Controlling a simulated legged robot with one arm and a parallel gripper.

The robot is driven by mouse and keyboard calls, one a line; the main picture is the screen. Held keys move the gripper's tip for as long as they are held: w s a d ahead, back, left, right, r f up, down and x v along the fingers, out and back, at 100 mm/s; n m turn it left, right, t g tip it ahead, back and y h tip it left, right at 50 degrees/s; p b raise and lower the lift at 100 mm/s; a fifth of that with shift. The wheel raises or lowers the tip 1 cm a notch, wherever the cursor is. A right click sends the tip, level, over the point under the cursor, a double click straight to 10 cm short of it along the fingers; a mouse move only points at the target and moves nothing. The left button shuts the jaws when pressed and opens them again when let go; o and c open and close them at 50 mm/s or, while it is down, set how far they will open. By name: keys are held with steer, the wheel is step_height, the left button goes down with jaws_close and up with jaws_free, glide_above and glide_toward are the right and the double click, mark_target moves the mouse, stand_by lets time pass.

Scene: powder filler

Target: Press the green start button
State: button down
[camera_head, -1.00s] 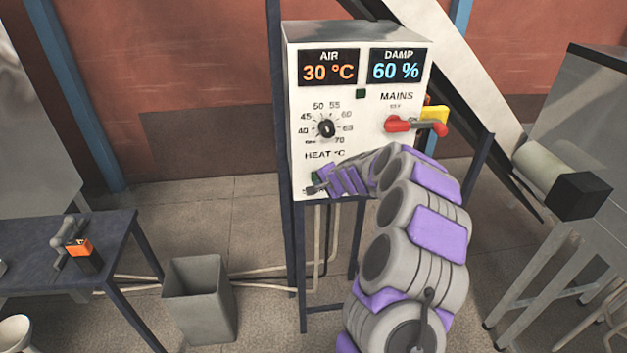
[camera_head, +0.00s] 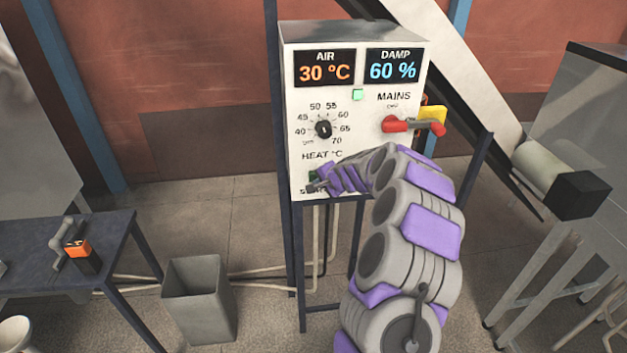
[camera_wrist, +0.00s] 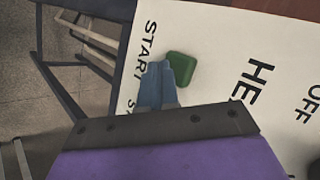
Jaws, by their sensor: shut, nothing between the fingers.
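The white control panel (camera_head: 296,140) stands in the middle of the head view. The green start button (camera_wrist: 182,67) shows in the wrist view beside the word START. It also shows in the head view (camera_head: 313,175), partly covered by my gripper. My gripper (camera_wrist: 157,80) is shut and empty, with its fingertips at the button's edge. They look close to or touching it; I cannot tell whether they press it.
The red mains handle (camera_head: 397,124) and a yellow part (camera_head: 433,114) stick out on the panel's right side. The heat dial (camera_head: 323,129) sits above my gripper. A grey bin (camera_head: 199,300) and a dark table (camera_head: 112,228) stand to the left.

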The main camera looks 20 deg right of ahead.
steer(key=shift+d, duration=0.35)
steer(key=shift+a, duration=0.1)
steer(key=shift+s+a+r+b, duration=0.1)
steer(key=shift+s+a+b, duration=0.05)
steer(key=shift+s+a, duration=0.35)
steer(key=shift+s+a+b, duration=0.15)
steer(key=shift+s+a, duration=0.1)
steer(key=shift+a, duration=0.3)
steer(key=s, duration=0.2)
steer(key=s+a+b, duration=0.1)
steer(key=s, duration=0.1)
steer(key=shift+s+a, duration=0.15)
steer(key=shift+s, duration=0.25)
